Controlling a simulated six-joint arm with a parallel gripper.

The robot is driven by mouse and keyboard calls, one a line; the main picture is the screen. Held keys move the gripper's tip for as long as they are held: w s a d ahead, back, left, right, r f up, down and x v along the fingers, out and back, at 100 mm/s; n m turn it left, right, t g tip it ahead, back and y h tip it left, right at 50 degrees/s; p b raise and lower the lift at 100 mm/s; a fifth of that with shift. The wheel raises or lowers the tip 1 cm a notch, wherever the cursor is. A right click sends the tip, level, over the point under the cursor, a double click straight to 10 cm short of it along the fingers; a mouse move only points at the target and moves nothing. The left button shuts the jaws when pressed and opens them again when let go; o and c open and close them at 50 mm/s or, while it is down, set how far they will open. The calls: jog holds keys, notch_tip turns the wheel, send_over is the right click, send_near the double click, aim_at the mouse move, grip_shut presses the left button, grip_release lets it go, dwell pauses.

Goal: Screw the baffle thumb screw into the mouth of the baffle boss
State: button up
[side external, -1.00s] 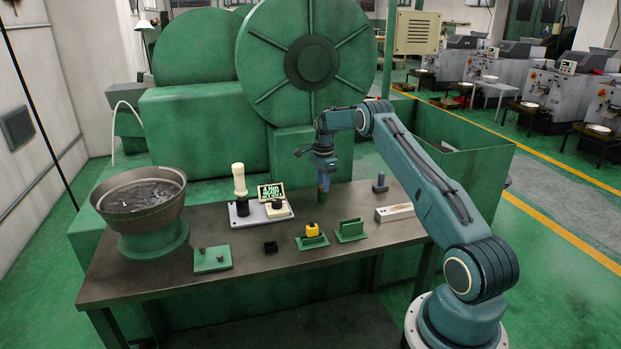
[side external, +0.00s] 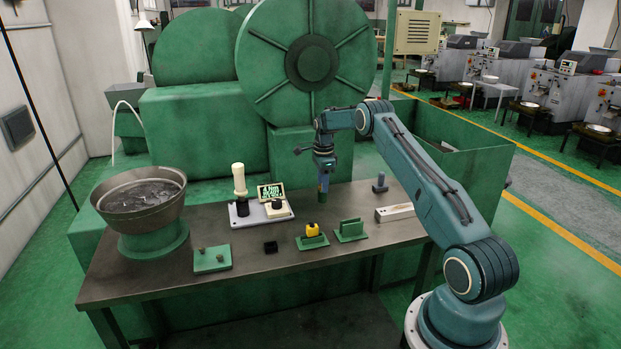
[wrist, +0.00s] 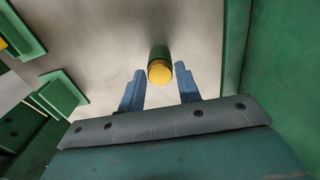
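My gripper (wrist: 160,70) is above the right half of the bench, pointing down, its two blue fingers on either side of a green cylinder with a yellow end (wrist: 159,56). I cannot tell for sure which part is the thumb screw or the boss.
The bench (side external: 170,274) holds a bowl feeder (side external: 145,197) at left, a display (side external: 271,191), a yellow part (side external: 312,229) in a green holder, an empty green holder (side external: 350,233), a grey-blue peg (side external: 380,184) and a pale block (side external: 394,212). Green machinery stands behind.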

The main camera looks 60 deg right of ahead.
jog(key=shift+r, duration=1.45)
jog(key=o, duration=0.6)
jog(key=shift+c, duration=0.2)
jog(key=shift+r, duration=0.15)
jog(key=shift+r, duration=1.35)
jog(key=shift+r, duration=0.1)
notch_tip(320, 180, up, 14)
jog(key=shift+f, duration=0.2)
